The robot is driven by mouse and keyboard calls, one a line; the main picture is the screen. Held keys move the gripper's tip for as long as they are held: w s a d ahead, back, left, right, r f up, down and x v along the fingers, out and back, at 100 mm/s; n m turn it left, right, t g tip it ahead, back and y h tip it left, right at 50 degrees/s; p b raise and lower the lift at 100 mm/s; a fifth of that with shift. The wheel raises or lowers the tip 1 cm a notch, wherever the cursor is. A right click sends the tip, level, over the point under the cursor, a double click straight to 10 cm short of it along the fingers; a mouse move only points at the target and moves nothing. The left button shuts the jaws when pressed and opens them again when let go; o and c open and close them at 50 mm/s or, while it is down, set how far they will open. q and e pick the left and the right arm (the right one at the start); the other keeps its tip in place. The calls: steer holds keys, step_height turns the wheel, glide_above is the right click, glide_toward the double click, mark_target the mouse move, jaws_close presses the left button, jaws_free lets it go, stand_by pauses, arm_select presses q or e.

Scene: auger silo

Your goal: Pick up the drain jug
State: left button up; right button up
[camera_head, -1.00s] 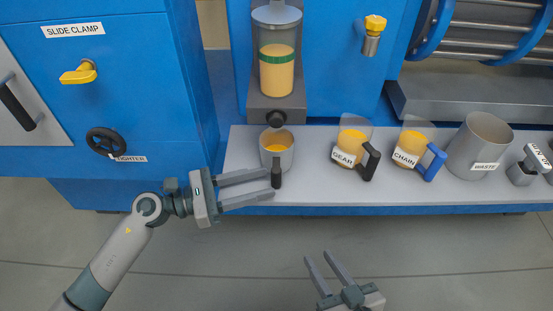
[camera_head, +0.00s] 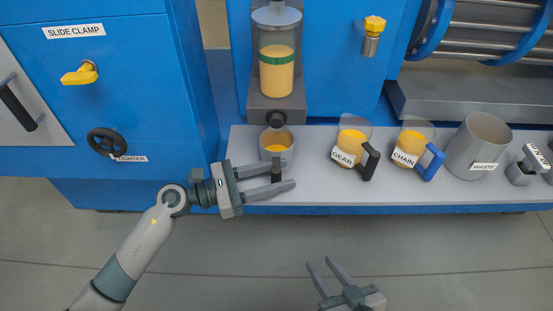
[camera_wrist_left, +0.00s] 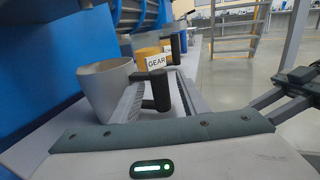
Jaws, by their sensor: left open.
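The drain jug, a grey cup with yellow liquid inside and a dark upright handle, stands on the shelf under the sight glass in the head view (camera_head: 278,141); it also shows in the left wrist view (camera_wrist_left: 101,90). My left gripper (camera_head: 287,173) is open, its two fingers reaching in from the left on either side of the jug's handle (camera_wrist_left: 160,92). The lower part of the handle is partly hidden by the near finger in the head view. My right gripper (camera_head: 320,262) is open and empty, low over the floor in front of the shelf.
On the same shelf (camera_head: 330,192) stand the GEAR jug (camera_head: 350,145), the CHAIN jug (camera_head: 410,146) and the grey WASTE bin (camera_head: 478,148) to the right. The sight glass (camera_head: 277,65) rises behind the drain jug. A blue cabinet (camera_head: 110,110) stands at left.

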mark_target(277, 169)
arm_select(q)
jaws_close()
steer(key=shift+r, duration=0.35)
arm_select(e)
steer(key=shift+s+f, duration=0.15)
